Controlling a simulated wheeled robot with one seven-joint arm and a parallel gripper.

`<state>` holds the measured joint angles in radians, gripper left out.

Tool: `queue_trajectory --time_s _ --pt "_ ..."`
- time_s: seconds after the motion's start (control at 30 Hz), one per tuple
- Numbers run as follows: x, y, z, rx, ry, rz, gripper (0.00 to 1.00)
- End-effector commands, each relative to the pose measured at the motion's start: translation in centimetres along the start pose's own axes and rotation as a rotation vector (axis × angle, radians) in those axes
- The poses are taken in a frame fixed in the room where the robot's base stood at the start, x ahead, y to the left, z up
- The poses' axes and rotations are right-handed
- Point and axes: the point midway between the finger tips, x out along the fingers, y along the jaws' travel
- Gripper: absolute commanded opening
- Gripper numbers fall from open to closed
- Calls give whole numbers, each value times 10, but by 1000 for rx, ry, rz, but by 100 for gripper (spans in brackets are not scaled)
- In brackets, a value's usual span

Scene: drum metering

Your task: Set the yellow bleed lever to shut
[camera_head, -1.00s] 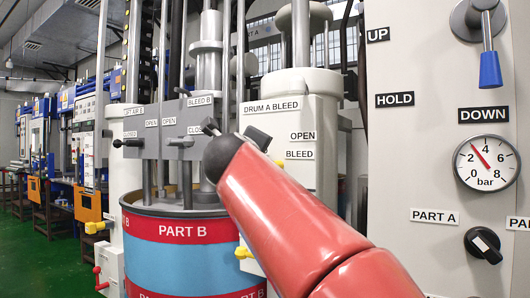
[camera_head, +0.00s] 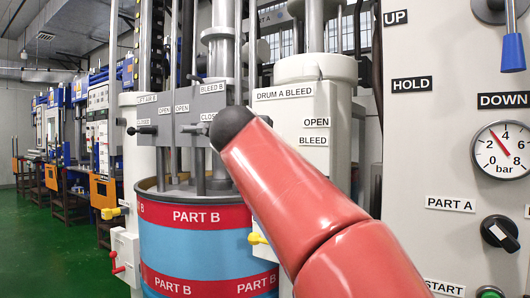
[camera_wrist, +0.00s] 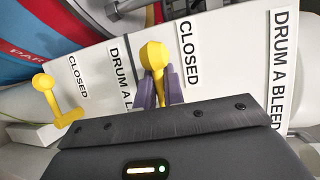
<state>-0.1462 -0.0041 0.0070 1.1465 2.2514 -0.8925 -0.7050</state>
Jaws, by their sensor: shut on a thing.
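In the wrist view a yellow lever (camera_wrist: 154,55) with a round knob stands between the two purple fingers of my gripper (camera_wrist: 160,85), which is shut on it. A CLOSED label is right beside this lever, and a DRUM A BLEED label is farther right, so I take it as the bleed lever. Its lower part is hidden by the gripper body. In the head view my red arm covers the gripper and this lever. The white panel (camera_head: 293,107) there reads DRUM A BLEED, OPEN and BLEED.
A second yellow lever (camera_wrist: 48,90) is at the left of the wrist view, beside another CLOSED label. In the head view, the red and blue PART B drum (camera_head: 190,250) stands left of my arm. A pressure gauge (camera_head: 503,149) and a black knob (camera_head: 500,235) are on the right panel.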

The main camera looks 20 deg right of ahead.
Motion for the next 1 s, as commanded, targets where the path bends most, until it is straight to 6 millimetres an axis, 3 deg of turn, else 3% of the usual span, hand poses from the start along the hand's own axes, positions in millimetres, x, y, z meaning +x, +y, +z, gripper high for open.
queue_trajectory --time_s 0.27,0.3,0.47,0.77,1.0 --pt "1 2 0 -4 2 5 0" --pt "1 2 0 -4 2 5 11" --pt "1 2 0 -3 2 4 32" --pt "-2 1 0 -1 1 1 32" --pt "-37 1 1 -1 -2 1 32"
